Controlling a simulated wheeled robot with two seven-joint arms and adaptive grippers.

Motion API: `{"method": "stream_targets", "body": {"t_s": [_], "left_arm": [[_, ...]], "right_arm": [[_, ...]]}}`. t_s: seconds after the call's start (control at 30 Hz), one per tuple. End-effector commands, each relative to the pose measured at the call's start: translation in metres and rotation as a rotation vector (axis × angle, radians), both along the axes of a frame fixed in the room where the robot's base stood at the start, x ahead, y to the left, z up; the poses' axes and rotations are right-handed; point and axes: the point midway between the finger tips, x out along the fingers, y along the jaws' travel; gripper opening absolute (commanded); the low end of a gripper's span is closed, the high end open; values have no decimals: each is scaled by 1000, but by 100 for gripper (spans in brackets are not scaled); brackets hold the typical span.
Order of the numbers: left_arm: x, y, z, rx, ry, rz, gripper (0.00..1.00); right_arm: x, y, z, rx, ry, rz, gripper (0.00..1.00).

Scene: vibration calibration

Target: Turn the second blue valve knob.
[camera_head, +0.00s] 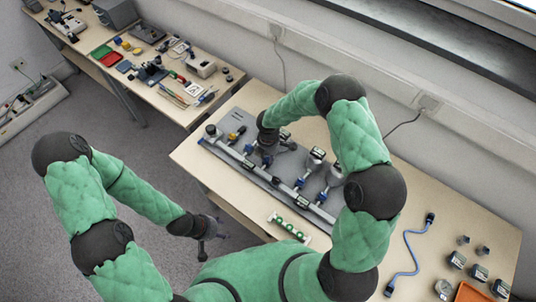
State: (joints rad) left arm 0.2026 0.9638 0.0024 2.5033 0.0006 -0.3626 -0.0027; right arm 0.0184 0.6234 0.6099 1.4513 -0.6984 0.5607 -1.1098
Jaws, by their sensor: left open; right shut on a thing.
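A grey panel (215,149) lies on the near table and carries a long pale pipe (279,184) with several fittings. Blue valve knobs sit along it, among them one at the right (299,183) and another further right (322,196). My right gripper (266,157) reaches down over the panel and is shut on a blue valve knob, the second from the left as far as I can tell. The gripper mostly hides this knob, and its turn angle cannot be made out. My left gripper (208,240) is open and empty, low over the floor in front of the table.
A green-marked strip (289,228) lies at the table's front edge. Another cluttered table (160,75) stands at the back left. A wall runs behind.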

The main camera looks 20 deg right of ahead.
Motion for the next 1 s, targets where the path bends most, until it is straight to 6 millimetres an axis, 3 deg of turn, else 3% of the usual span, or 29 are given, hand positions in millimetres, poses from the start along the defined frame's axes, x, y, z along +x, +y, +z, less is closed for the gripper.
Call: {"method": "stream_targets", "body": {"t_s": [0.5, 1.0], "left_arm": [[0, 0, 21, 0, 0, 0, 54], [0, 0, 26, 0, 0, 0, 54]], "right_arm": [[-5, -3, -4, -2, 18, 411, 0], [-3, -3, -4, -3, 15, 541, 0]]}}
